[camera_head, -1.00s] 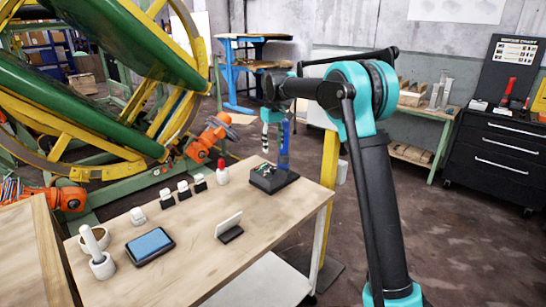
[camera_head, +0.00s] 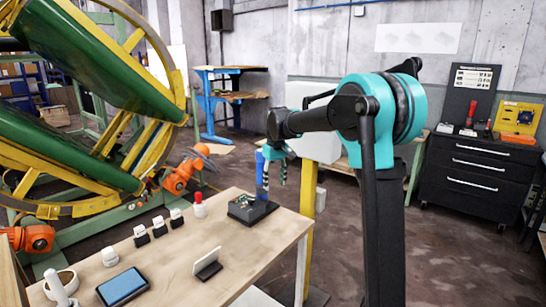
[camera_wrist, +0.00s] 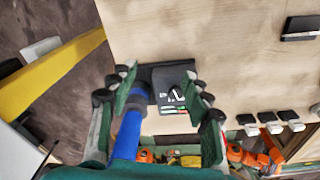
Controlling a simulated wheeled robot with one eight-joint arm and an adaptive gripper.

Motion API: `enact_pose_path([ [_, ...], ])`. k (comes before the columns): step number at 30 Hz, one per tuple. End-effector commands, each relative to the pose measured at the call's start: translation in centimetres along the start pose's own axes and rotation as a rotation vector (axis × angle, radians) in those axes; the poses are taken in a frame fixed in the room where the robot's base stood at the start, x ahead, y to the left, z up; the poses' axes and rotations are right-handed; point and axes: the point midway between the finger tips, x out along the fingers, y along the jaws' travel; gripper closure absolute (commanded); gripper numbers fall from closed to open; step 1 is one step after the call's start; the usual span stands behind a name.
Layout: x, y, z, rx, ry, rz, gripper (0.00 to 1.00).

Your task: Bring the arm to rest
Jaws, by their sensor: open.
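My gripper (camera_head: 277,178) is teal with dark fingers, at the end of my black and teal arm. It hangs over the far right corner of the wooden table (camera_head: 225,262), close to an upright blue post on a black base (camera_head: 252,212). In the wrist view my gripper (camera_wrist: 160,80) has its two fingers spread wide, with nothing held between them. The black base (camera_wrist: 172,90) shows between and beyond the fingers, and the blue post (camera_wrist: 127,135) rises beside the left finger. I cannot tell whether finger and post touch.
A red-topped bottle (camera_head: 199,206), several small black-and-white blocks and a blue pad (camera_head: 122,287) stand on the table. A yellow post (camera_head: 309,225) rises by its right edge. A large green and yellow ring frame (camera_head: 90,130) is at left. Floor at right is clear.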

Motion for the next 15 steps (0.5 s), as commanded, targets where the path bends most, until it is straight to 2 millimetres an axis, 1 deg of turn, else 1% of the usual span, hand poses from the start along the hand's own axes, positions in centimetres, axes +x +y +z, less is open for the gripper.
enact_pose_path([
  [1, 0.5, 0.8, 2.5, 0.035, 0.016, 0.006, 0.51],
  [5, 2.0, 2.2, 8.4, 0.123, 0.058, 0.021, 0.51],
  [6, 2.5, 2.5, 10.3, 0.151, 0.072, 0.025, 0.51],
  [8, 3.4, 2.8, 13.2, 0.191, 0.091, 0.033, 0.51],
  [9, 4.0, 2.9, 15.1, 0.218, 0.105, 0.038, 0.51],
  [10, 4.5, 3.0, 16.6, 0.239, 0.114, 0.041, 0.51],
  [11, 5.1, 3.0, 18.1, 0.258, 0.124, 0.045, 0.51],
  [12, 5.8, 3.0, 20.1, 0.286, 0.138, 0.05, 0.51],
  [14, 6.9, 2.8, 23.1, 0.325, 0.157, 0.058, 0.51],
  [15, 7.7, 2.6, 25.1, 0.353, 0.171, 0.063, 0.51],
])
